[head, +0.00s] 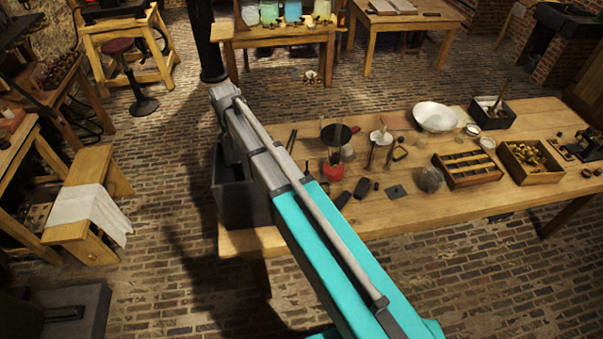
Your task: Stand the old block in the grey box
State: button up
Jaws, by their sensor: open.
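A dark grey box (232,203) stands at the left end of the long wooden table; my arm crosses in front of it and hides its right part and most of its inside. I cannot tell for sure which thing is the old block. Two small dark blocks, one nearer (342,199) and one just behind it (362,188), lie on the table right of my arm. My gripper's fingers do not show; my grey and teal arm reaches up and left from the bottom edge across the table's left end.
The table (440,221) also bears a red object (333,172), a black round dish (335,132), a white bowl (435,116), a slotted wooden tray (468,181) and a wooden box of brass parts (530,172). Bare brick floor (165,255) lies left of the table.

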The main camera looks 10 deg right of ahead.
jog(key=s+d+g, duration=0.1)
jog(key=s+d, duration=2)
jog(key=s, duration=0.2)
jog(key=shift+s+d+n, duration=0.35)
jog(key=shift+d+n, duration=0.05)
